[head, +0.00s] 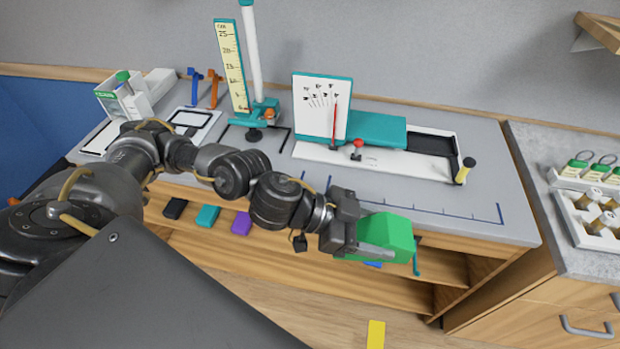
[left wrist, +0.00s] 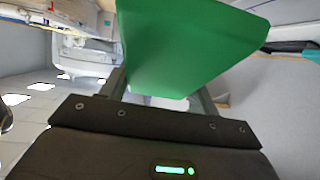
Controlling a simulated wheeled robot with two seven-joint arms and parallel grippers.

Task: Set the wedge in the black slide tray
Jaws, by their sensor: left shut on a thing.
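The wedge is a green block (head: 387,236) with a sloped face. My left gripper (head: 380,250) is shut on it and holds it in the air in front of the bench's front edge. In the left wrist view the green wedge (left wrist: 190,45) sits between the fingers and fills the upper middle. The black slide tray (head: 434,146) is a dark recess at the right end of a white base on the bench, behind and to the right of the wedge. It looks empty. My right gripper is not in view.
A teal block (head: 375,130) and a white chart board (head: 321,105) stand left of the tray. A yellow-topped post (head: 465,170) stands at the base's right end. A tall ruler stand (head: 232,66) is farther left. The bench front (head: 440,200) is mostly clear.

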